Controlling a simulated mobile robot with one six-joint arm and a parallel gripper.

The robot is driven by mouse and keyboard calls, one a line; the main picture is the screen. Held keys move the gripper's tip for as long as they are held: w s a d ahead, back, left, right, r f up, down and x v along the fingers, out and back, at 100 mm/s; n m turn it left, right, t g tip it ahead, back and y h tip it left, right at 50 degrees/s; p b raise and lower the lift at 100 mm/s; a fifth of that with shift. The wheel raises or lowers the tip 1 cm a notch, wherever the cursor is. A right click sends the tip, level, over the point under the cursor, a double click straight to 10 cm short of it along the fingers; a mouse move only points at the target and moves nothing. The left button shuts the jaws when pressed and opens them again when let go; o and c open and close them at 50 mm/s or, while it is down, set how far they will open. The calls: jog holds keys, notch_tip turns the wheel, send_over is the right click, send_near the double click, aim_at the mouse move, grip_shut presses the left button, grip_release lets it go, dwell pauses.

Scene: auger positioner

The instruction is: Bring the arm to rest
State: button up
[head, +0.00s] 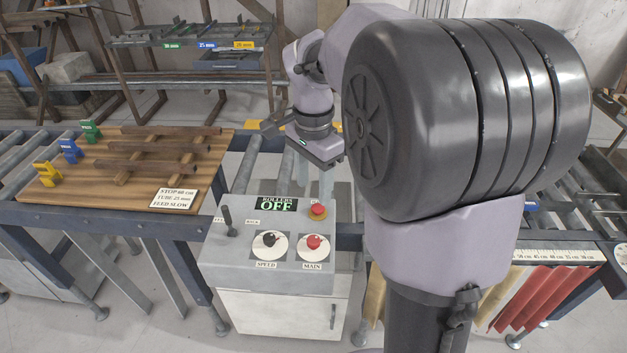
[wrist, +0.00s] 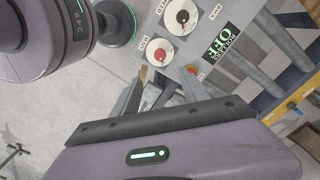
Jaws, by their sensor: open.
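My gripper (head: 314,182) hangs at the end of my folded arm, pointing down behind the control box (head: 215,262). In the wrist view my gripper (wrist: 165,72) shows its two fingers apart, with nothing between them that I can see held. The fingers appear clear of the panel, though the exact gap is hard to tell. The box's display (head: 276,204) reads OFF; it also shows in the wrist view (wrist: 222,44).
The panel carries a lever (head: 228,220), a black SPEED knob (head: 269,239), a red MAIN knob (head: 313,242) and a red button on yellow (head: 317,211). A wooden board (head: 55,192) with coloured stops lies left. Roller conveyors and a rack (head: 190,42) stand around.

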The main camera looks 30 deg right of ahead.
jog(key=s+a+f+n+t+y+b, duration=0.1)
jog(key=s+a+f+n+t+b, duration=0.2)
jog(key=s+a+f+n+b, duration=0.2)
jog(key=s+a+f+n+t+y+b, duration=0.1)
jog(key=s+a+f+n+t+b, duration=0.1)
jog(key=s+a+f+n+b, duration=0.4)
jog(key=s+a+b, duration=0.3)
jog(key=s+a, duration=0.2)
jog(key=s, duration=0.1)
jog(key=shift+f+n+t, duration=0.2)
jog(key=shift+n+t, duration=0.1)
jog(key=shift+t, duration=0.1)
